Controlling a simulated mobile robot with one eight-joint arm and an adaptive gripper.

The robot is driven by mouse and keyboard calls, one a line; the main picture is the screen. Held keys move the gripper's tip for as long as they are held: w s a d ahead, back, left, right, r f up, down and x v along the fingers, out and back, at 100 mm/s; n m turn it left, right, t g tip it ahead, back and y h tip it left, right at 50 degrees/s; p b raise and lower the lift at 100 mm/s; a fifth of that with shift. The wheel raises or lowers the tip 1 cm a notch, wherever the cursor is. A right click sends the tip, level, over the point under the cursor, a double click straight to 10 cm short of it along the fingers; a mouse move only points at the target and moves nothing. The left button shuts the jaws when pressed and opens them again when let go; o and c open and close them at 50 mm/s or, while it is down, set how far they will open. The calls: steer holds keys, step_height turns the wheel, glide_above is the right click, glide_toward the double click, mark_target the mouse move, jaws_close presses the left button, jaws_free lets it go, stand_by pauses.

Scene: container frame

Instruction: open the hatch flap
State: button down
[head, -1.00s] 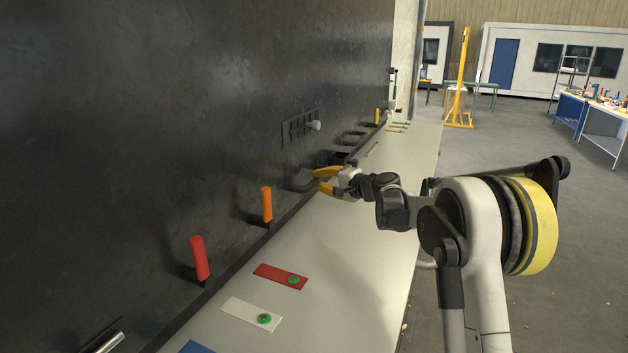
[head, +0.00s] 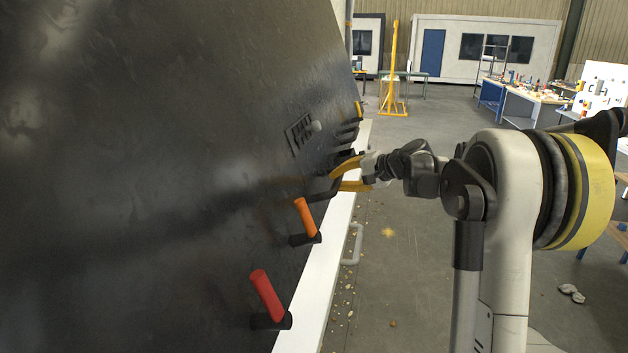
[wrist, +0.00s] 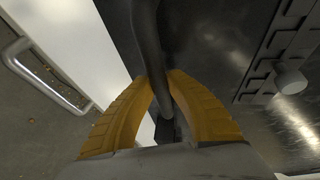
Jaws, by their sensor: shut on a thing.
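The hatch flap (head: 130,150) is a large dark, scuffed panel filling the left of the head view. It leans outward, with its lower part over the white ledge. My gripper (head: 340,178), with yellow fingers, is shut on a dark bar handle (head: 318,197) at the flap's lower part. In the wrist view the handle (wrist: 148,40) passes between the yellow fingertips (wrist: 160,80). The flap's surface (wrist: 215,40) shows behind it. The exact finger contact is partly hidden.
An orange grip (head: 305,217) and a red grip (head: 266,295) stick out from the flap nearer to me. A slotted plate with a pale knob (head: 315,127) sits above my gripper. The white ledge (head: 318,300) has a rail (head: 354,245) outside it.

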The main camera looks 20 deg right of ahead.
steer(key=s+d+r+g+h+p, duration=0.1)
steer(key=s+d+r+p, duration=0.2)
steer(key=s+d+r, duration=0.2)
steer(key=s+d, duration=0.1)
steer(key=d, duration=0.2)
steer(key=shift+d+r, duration=0.25)
steer(key=shift+d, duration=0.1)
steer(key=shift+s, duration=0.1)
steer(key=c, duration=1.3)
jaws_free()
steer(key=shift+a+f, duration=0.1)
steer(key=shift+a, duration=0.05)
steer(key=shift+s, duration=0.1)
steer(key=v, duration=1.2)
